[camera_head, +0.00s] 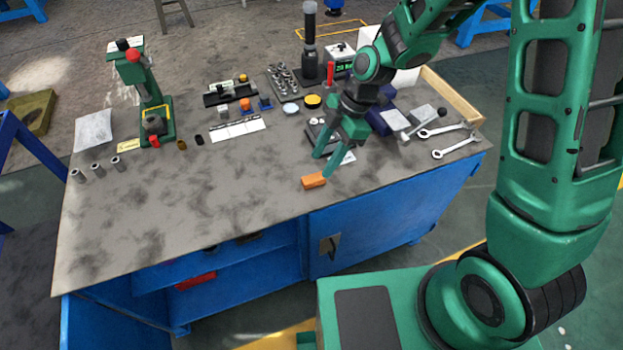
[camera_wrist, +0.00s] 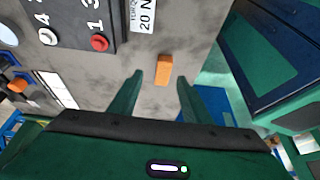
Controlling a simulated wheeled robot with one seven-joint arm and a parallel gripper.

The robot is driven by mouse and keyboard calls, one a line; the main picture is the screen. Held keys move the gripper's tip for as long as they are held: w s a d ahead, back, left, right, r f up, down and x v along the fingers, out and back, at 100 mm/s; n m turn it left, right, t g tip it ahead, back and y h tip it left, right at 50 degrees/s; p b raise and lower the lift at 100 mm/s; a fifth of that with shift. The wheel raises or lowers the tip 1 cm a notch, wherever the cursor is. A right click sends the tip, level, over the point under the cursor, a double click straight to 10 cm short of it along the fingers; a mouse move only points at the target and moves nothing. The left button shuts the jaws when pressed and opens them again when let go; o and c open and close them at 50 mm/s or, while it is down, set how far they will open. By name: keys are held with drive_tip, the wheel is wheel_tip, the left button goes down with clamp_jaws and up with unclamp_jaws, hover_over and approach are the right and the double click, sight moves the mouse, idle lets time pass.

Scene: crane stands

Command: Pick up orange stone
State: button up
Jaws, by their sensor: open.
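The orange stone (camera_head: 314,180) is a small rectangular block lying on the grey workbench top (camera_head: 200,215), near its front edge. My gripper (camera_head: 325,166) is open above the bench, with its green fingertips close over the stone in the head view. In the wrist view the stone (camera_wrist: 164,69) lies ahead of and between the two open fingers (camera_wrist: 160,80), apart from both. Nothing is held. The stone is fully visible in the wrist view.
A dark box with numbered buttons (camera_wrist: 72,22) stands close by. Wrenches (camera_head: 455,148) lie at the right, a green press (camera_head: 150,100) stands at the left, and small parts lie at the back. The front left of the bench is clear.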

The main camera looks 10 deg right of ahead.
sight(314, 178)
drive_tip(key=x, duration=0.2)
drive_tip(key=s+x, duration=0.1)
drive_tip(key=x, duration=0.1)
drive_tip(key=shift+a+r, duration=0.15)
drive_tip(key=shift+a+f, duration=0.25)
drive_tip(key=shift+f, duration=0.35)
drive_tip(key=shift+c, duration=0.6)
clamp_jaws()
